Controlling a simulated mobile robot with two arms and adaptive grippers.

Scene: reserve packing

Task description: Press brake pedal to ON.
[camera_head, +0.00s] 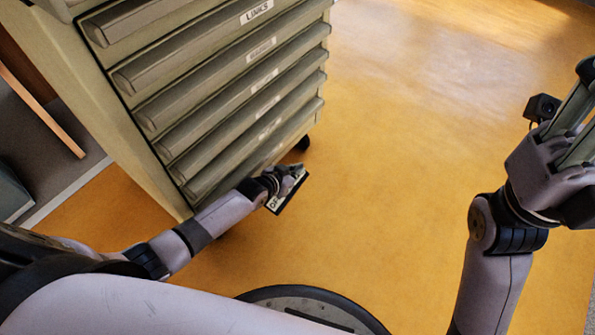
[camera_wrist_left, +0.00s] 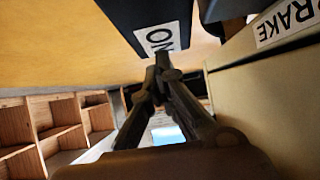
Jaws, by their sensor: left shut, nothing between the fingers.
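The brake pedal (camera_head: 291,194) is a dark plate with a white label, low at the cabinet's foot in the head view. My left gripper (camera_head: 297,170) is shut and empty at the pedal. Its fingertips (camera_wrist_left: 163,62) overlap the label's lower edge in the wrist view; I cannot tell whether they touch. The gripper hides part of the pedal. My right gripper (camera_head: 584,105) is raised at the right edge, partly cut off, its opening unclear.
The grey-green drawer cabinet (camera_head: 150,175) stands at the upper left, with several labelled drawers and a dark caster (camera_head: 303,143). A BRAKE label (camera_wrist_left: 287,20) is beside the pedal in the wrist view. Wooden shelving (camera_wrist_left: 45,125) shows there too. The orange floor (camera_head: 400,130) is clear.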

